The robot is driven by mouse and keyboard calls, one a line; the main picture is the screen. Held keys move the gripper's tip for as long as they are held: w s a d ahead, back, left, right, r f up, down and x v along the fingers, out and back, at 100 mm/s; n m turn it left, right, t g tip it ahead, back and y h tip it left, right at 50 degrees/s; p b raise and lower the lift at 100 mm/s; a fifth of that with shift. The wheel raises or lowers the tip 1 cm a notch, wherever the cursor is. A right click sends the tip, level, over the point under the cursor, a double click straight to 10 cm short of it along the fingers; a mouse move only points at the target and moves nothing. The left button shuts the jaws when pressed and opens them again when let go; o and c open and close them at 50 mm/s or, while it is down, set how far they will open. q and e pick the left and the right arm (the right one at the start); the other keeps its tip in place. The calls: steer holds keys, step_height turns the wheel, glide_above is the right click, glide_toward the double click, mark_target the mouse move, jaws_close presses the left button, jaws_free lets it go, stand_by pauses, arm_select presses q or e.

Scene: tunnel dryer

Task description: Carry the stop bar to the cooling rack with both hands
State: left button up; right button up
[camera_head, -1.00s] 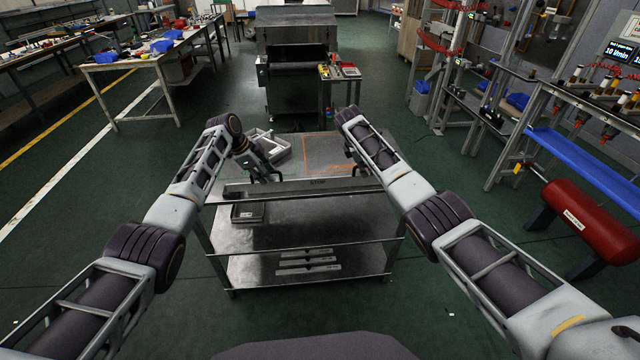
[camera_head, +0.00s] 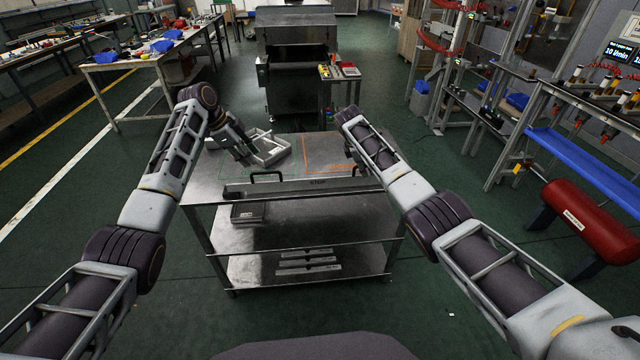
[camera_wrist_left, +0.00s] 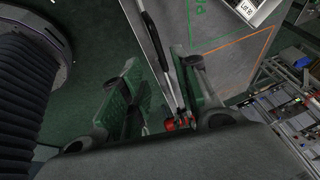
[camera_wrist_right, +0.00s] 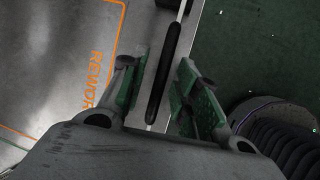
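The stop bar (camera_head: 300,187) is a long grey bar marked STOP, lying along the near edge of the steel trolley's top (camera_head: 205,190). Its left black handle (camera_head: 266,174) stands clear in the head view. My left gripper (camera_head: 243,153) is beyond and left of that handle; its fingers (camera_wrist_left: 155,95) are apart in the left wrist view, holding nothing visible. My right gripper (camera_wrist_right: 163,90) is open in the right wrist view, with a black handle (camera_wrist_right: 168,65) between its fingers and gaps beside it. My right arm hides that end in the head view. I cannot tell which structure is the cooling rack.
A grey tray with pale parts (camera_head: 270,158) sits at the trolley top's back left. Lower shelves hold a grey box (camera_head: 247,213) and several bars (camera_head: 308,262). The tunnel dryer (camera_head: 294,60) stands behind. A red cylinder (camera_head: 588,220) is at right. Floor left is clear.

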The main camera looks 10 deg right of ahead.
arm_select(q)
steer(key=shift+s+a+r, duration=0.15)
steer(key=shift+a+r, duration=0.1)
steer(key=shift+r, duration=0.4)
arm_select(e)
steer(key=v, duration=1.2)
arm_select(q)
steer(key=shift+f, duration=0.1)
stand_by(0.5)
